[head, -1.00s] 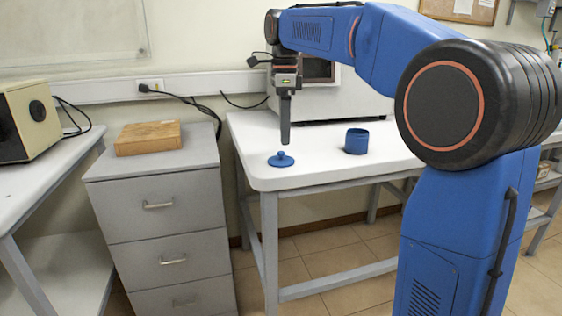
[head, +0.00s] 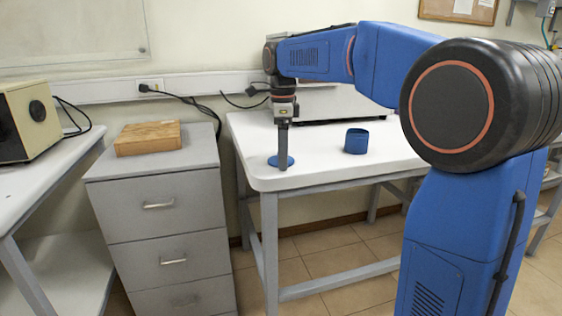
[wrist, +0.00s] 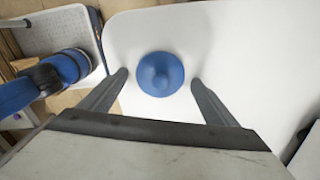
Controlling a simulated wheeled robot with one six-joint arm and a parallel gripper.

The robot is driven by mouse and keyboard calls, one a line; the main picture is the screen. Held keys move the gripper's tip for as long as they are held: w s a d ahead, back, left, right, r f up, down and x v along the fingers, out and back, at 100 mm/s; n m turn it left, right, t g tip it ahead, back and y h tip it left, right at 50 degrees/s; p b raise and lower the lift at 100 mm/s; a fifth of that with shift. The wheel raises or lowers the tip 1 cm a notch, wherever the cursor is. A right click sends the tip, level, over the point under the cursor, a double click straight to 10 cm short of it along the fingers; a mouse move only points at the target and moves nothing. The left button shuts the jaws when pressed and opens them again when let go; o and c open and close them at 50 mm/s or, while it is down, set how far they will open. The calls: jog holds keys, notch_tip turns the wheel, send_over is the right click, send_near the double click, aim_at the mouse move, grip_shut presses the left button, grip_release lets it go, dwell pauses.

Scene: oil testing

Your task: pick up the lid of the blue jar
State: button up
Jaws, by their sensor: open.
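The blue jar lid (head: 271,161) lies flat on the white table near its front left corner. Its round knob shows from above in the wrist view (wrist: 160,74), and my gripper hides the knob in the head view. My gripper (head: 283,167) points straight down over the lid. In the wrist view its two fingers (wrist: 158,78) are spread apart on either side of the lid, with a gap on each side and nothing held. The blue jar (head: 357,141) stands upright and open on the table, to the right of the lid.
The white table (head: 330,170) is clear between lid and jar. A white appliance (head: 345,103) stands at the back of the table.

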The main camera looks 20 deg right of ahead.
jog(key=c, duration=1.1)
jog(key=shift+r, duration=0.1)
